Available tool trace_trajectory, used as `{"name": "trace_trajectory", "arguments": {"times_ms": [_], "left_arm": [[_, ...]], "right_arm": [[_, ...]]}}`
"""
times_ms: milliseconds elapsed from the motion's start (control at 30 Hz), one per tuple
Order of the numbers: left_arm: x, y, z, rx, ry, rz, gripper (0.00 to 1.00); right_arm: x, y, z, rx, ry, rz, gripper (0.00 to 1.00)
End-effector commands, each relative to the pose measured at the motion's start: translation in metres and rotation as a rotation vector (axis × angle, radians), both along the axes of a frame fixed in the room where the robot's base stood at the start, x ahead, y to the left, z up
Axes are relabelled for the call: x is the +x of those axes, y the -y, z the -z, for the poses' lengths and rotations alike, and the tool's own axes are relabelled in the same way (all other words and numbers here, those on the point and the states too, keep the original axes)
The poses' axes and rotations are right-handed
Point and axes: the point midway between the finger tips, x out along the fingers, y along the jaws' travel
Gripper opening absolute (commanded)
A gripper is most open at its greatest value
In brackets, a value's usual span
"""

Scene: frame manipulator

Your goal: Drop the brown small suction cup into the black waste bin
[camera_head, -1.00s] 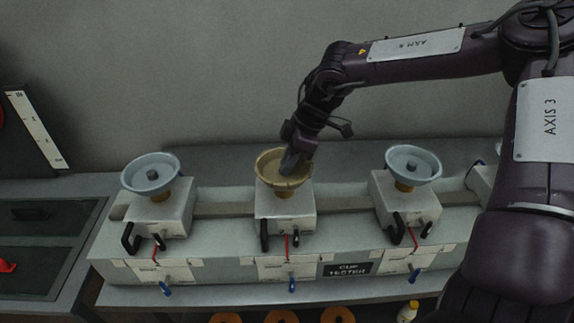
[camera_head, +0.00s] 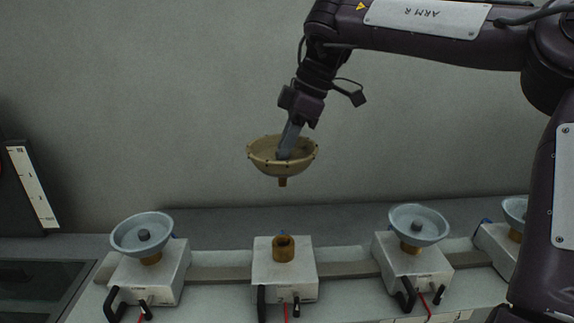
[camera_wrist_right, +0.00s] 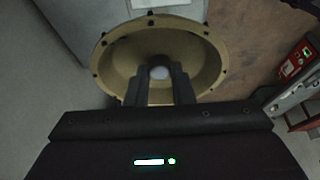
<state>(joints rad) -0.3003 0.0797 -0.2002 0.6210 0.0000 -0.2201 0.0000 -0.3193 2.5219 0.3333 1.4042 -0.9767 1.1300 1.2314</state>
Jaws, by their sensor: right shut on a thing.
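The brown suction cup (camera_head: 265,163) hangs in the air above the middle tester block, its bowl facing up and its short stem pointing down. My right gripper (camera_head: 286,150) reaches into the bowl from above and is shut on the cup's middle. In the right wrist view the cup (camera_wrist_right: 205,62) fills the space ahead of the fingers (camera_wrist_right: 160,88), which close at its centre. My left gripper is not in view. I see no black waste bin that I can be sure of in these frames.
The middle block (camera_head: 270,268) has a bare brass socket (camera_head: 284,249) on top. Blue-grey cups stand on the left block (camera_head: 128,236) and the right block (camera_head: 403,222). A dark tray (camera_head: 40,285) lies at the far left. The wall rises close behind.

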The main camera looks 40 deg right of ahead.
Motion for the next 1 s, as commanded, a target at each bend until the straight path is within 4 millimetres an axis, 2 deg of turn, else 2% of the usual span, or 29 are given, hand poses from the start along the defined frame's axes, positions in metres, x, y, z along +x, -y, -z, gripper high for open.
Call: {"name": "trace_trajectory", "arguments": {"times_ms": [200, 1000], "left_arm": [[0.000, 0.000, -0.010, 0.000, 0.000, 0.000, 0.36], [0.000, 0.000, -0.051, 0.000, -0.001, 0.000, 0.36]], "right_arm": [[0.000, 0.000, -0.016, 0.001, 0.002, -0.001, 0.00], [0.000, 0.000, -0.053, 0.002, 0.001, -0.001, 0.00]]}}
